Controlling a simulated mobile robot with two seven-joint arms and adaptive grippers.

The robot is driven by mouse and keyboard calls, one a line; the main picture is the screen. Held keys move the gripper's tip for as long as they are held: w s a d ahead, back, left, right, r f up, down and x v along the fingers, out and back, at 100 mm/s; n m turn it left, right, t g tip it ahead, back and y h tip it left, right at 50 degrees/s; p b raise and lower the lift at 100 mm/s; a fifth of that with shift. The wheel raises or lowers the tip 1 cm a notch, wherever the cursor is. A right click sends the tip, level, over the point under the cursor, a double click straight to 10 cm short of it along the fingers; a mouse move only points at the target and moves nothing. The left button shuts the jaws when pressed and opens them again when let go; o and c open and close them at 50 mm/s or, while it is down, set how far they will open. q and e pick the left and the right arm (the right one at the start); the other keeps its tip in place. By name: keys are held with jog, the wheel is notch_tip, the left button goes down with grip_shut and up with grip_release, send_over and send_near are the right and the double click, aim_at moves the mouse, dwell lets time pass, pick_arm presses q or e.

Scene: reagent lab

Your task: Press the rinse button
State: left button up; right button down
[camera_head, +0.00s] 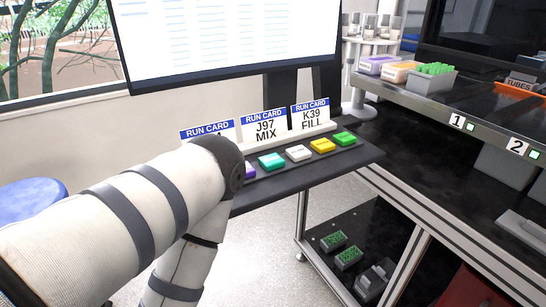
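A row of coloured buttons sits on a dark narrow shelf (300,178) below the monitor: purple (250,171), teal (271,161), white (298,153), yellow (322,145) and green (344,139). I see no readable label on them, so I cannot tell which one is rinse. Behind them stand run cards: "J97 MIX" (265,126), "K39 FILL" (311,115) and a left card (207,131) mostly hidden by my arm. My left arm comes in from the left, bends beside the purple button and covers the row's left end. Neither gripper is in view.
A monitor (230,40) stands above the shelf. On the right, a dark bench holds a grey rack with green tops (432,79) and a "TUBES" sign (520,86). Below it, a lower shelf carries small green-topped boxes (348,257). A blue stool (32,198) is at left.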

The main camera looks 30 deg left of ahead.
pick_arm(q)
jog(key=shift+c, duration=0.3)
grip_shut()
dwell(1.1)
